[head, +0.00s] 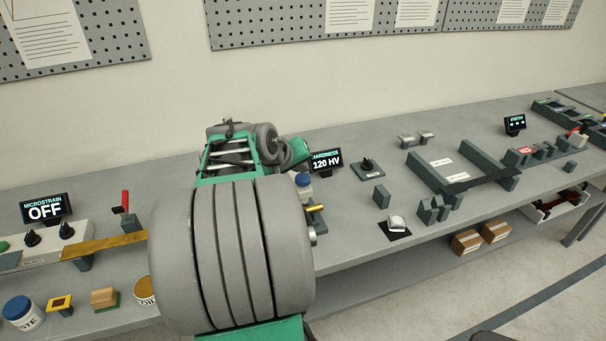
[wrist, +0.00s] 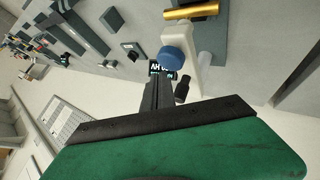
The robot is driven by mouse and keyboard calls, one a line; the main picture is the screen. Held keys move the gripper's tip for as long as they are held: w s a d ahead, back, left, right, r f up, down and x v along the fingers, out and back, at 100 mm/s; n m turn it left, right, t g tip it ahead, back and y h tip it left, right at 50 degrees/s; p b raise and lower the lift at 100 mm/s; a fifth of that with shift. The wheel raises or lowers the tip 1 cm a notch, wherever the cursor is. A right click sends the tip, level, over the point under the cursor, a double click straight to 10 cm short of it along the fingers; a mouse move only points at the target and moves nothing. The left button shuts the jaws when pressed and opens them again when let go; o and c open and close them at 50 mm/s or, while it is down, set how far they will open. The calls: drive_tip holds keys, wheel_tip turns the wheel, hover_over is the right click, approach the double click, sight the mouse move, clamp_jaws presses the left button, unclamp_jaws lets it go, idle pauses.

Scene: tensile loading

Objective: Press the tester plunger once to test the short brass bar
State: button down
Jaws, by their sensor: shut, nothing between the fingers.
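The hardness tester shows in the wrist view as a cream body (wrist: 190,42) with a round blue plunger cap (wrist: 172,58). In the head view its blue cap (head: 303,179) is partly hidden by my arm. A short brass bar (wrist: 191,11) lies beside the tester at the top of the wrist view; a bit of brass (head: 317,208) also shows in the head view. The hardness display (head: 326,160) reads 120 HV. My gripper (wrist: 160,78) is shut and empty, its fingertips close to the blue cap; I cannot tell whether they touch it. In the head view my arm hides it.
A dark knob (head: 367,166), grey blocks (head: 381,196) and a white dome on a black pad (head: 396,223) stand to the right. The bench's back middle is mostly clear.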

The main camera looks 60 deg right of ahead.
drive_tip(key=shift+r+p, duration=1.65)
drive_tip(key=shift+r, duration=0.9)
